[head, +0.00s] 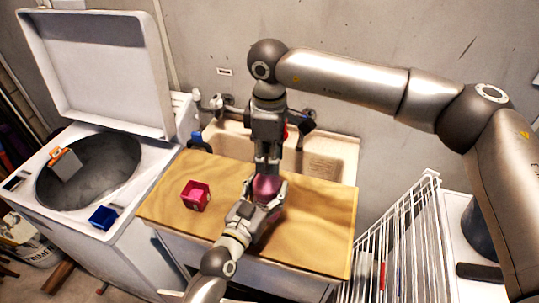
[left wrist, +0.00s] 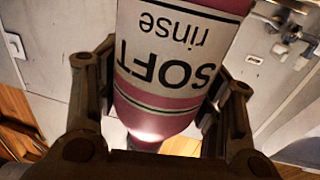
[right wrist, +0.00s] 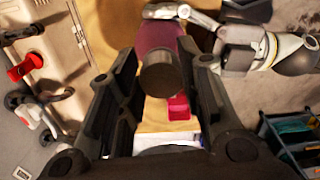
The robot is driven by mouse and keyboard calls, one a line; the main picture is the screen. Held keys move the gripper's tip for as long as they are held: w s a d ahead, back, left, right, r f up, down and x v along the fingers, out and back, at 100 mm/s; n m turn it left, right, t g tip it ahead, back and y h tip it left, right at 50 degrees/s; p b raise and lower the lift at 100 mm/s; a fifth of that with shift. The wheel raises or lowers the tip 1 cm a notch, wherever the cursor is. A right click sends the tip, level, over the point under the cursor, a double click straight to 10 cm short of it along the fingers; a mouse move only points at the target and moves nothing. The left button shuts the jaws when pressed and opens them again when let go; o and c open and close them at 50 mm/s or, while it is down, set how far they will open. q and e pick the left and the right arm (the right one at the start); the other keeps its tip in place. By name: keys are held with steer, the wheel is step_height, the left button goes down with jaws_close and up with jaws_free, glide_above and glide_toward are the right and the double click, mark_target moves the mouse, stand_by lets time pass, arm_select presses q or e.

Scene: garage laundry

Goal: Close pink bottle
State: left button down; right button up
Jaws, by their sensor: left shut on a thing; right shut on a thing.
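The pink bottle (head: 267,187) stands over the wooden board, largely hidden by my grippers in the head view. My left gripper (head: 262,204) is shut around its body from the near side. In the left wrist view the bottle (left wrist: 180,60) fills the space between the fingers, its "SOFT rinse" label upside down. My right gripper (head: 267,168) points down from above onto the bottle's top. In the right wrist view a dark round cap (right wrist: 161,74) sits at the bottle's top between the right fingers, which are shut on it. Whether the cap is fully seated cannot be told.
A pink-red open box (head: 195,196) stands on the wooden board (head: 315,225), left of the bottle. Behind the board are a sink (head: 335,150) and taps. An open top-loading washer (head: 150,150) is at left, a white drying rack (head: 390,240) at right.

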steer(key=o, duration=0.7)
steer(key=shift+r, duration=2.3)
steer(key=shift+c, duration=0.4)
